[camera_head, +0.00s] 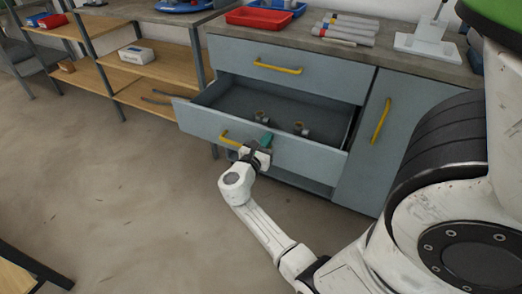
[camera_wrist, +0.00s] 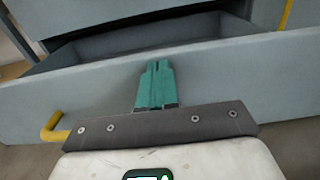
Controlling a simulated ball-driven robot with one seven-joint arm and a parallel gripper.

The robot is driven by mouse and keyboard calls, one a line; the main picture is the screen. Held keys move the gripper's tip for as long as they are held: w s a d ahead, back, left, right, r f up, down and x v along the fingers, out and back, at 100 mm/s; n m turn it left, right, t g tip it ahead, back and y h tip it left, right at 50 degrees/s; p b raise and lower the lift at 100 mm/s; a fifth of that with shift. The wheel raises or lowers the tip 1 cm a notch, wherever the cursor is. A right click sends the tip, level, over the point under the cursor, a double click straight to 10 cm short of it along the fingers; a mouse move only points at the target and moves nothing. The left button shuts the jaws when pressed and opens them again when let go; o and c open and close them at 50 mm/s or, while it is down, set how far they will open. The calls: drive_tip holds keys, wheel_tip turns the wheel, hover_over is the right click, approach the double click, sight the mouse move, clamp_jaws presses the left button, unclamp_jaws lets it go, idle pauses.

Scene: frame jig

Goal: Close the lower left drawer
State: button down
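The lower left drawer (camera_head: 312,158) of the grey cabinet is pulled well out, under a shut upper drawer (camera_head: 315,80). Two small metal-and-brass fittings (camera_head: 301,129) lie inside it. Its front also fills the middle of the wrist view (camera_wrist: 245,75). Its yellow handle (camera_head: 226,138) is left of my gripper and shows at the lower left of the wrist view (camera_wrist: 50,127). My gripper (camera_head: 265,139) is at the drawer front, right of the handle. Its teal fingers (camera_wrist: 157,66) are together, with nothing between them. Whether the fingertips touch the front is unclear.
A door with a yellow handle (camera_head: 381,120) is right of the drawers. The worktop (camera_head: 290,37) bears a red tray (camera_head: 259,17), several tubes and a white stand (camera_head: 425,40). Wooden shelves (camera_head: 150,90) stand on the left. The floor (camera_head: 100,180) in front is clear.

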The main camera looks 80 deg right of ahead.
drive_tip(key=b+x, duration=1.3)
drive_tip(key=x, duration=1.4)
drive_tip(key=shift+s+d, duration=0.2)
drive_tip(key=shift+d, duration=0.05)
drive_tip(key=shift+r, duration=0.15)
drive_tip(key=shift+a, duration=0.1)
drive_tip(key=p+v, duration=0.5)
drive_tip(key=v, duration=0.9)
drive_tip(key=shift+f, duration=0.25)
